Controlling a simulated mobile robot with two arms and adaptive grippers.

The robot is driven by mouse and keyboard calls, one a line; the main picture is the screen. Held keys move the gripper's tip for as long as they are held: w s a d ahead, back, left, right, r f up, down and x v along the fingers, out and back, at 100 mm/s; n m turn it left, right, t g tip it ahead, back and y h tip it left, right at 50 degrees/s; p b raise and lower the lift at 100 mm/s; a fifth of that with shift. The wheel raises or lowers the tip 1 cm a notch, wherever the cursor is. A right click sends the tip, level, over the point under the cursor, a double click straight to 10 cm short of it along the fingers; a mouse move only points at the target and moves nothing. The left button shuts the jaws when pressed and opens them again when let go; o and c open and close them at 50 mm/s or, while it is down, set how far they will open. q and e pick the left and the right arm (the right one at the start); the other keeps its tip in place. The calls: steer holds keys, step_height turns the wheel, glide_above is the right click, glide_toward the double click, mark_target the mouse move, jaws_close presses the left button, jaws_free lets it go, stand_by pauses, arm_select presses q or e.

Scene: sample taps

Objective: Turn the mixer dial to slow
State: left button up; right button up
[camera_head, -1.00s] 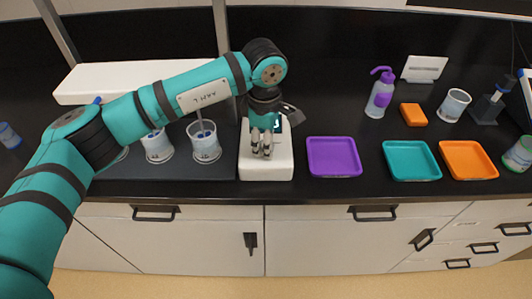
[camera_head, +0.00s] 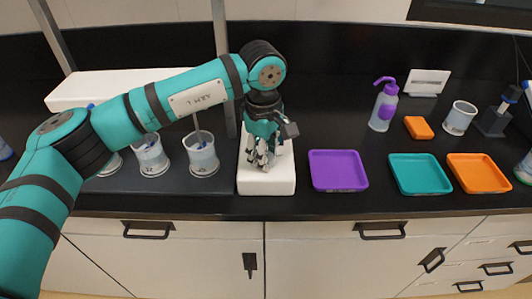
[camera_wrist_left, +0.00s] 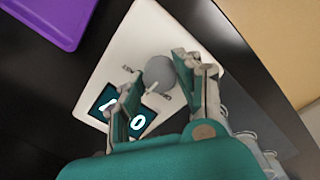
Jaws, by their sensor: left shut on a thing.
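The mixer (camera_head: 266,184) is a white box on the dark bench, left of the purple tray. Its grey round dial (camera_wrist_left: 159,71) shows in the left wrist view, with a white pointer mark and small labels around it that are too small to read. A dark display (camera_wrist_left: 137,120) beside it shows a white 0. My left gripper (camera_head: 262,160) points down over the mixer, shut on the dial with one finger on each side. In the head view the fingers hide the dial. My right gripper is in neither view.
Several labelled beakers (camera_head: 202,158) stand left of the mixer under a white overhead bar (camera_head: 130,85). A purple tray (camera_head: 338,171), a teal tray (camera_head: 420,174) and an orange tray (camera_head: 478,173) lie to the right. A wash bottle (camera_head: 384,106) stands behind.

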arm_select(q)
steer(key=o, duration=1.1)
steer(key=shift+o, duration=0.2)
steer(key=shift+r, duration=0.15)
step_height(320, 180, up, 12)
steer(key=shift+s+a, duration=0.2)
steer(key=shift+s, duration=0.05)
